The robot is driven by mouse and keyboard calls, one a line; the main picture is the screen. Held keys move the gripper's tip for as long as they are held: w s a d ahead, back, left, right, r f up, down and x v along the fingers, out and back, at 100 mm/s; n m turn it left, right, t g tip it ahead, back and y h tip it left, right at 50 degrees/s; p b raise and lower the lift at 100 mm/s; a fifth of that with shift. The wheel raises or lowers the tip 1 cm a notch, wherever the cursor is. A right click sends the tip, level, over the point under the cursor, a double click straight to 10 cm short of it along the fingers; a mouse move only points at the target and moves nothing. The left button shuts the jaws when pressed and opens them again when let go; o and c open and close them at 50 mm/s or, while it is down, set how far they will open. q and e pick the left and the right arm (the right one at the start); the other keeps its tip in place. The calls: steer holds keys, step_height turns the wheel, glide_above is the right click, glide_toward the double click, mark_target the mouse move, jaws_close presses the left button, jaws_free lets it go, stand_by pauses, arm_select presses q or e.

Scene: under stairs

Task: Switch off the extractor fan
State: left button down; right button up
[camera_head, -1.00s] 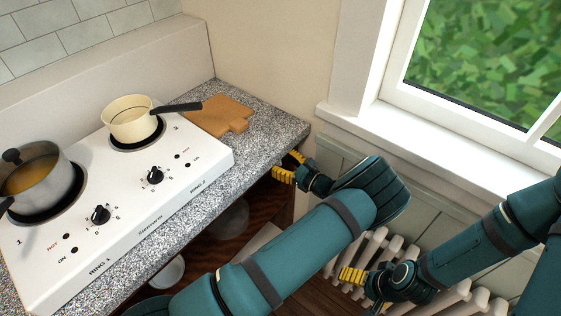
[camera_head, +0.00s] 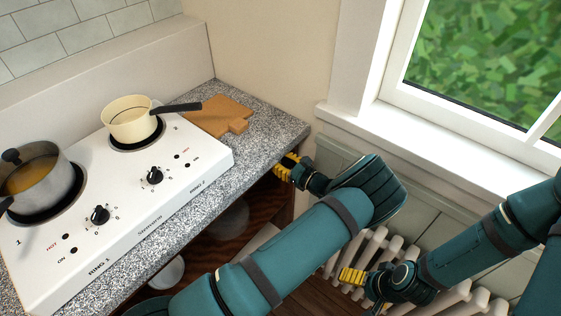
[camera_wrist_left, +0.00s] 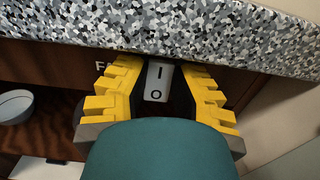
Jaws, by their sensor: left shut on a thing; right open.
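A pale rocker switch (camera_wrist_left: 157,80) marked I above and O below shows in the left wrist view, on the dark wooden panel under the speckled worktop. Lettering starting with F (camera_wrist_left: 99,66) beside it is mostly hidden by a finger. My left gripper (camera_wrist_left: 157,88) has its yellow fingers on both sides of the switch and is shut on it. In the head view, this gripper (camera_head: 287,167) is under the worktop's front edge, and the switch is hidden. I cannot tell which half of the switch is pressed in. My right gripper (camera_head: 352,276) is open and empty by the radiator.
The granite-look worktop (camera_head: 267,129) overhangs my left gripper. On it are a white hob (camera_head: 205,157) with a cream pan (camera_head: 128,122) and a steel pot (camera_head: 58,180), and a wooden board (camera_head: 215,115). A white radiator (camera_head: 398,258) stands below the window. A bowl (camera_wrist_left: 14,105) sits on a lower shelf.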

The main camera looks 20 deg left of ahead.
arm_select(q)
steer(key=y+b, duration=0.2)
steer(key=t+y+b, duration=0.1)
steer(key=y+b, duration=0.1)
steer(key=shift+f+b, duration=0.3)
steer(key=shift+b, duration=0.1)
steer(key=c, duration=0.7)
jaws_free()
steer(key=shift+c, duration=0.2)
steer(key=v, duration=0.7)
steer(key=shift+d, duration=0.25)
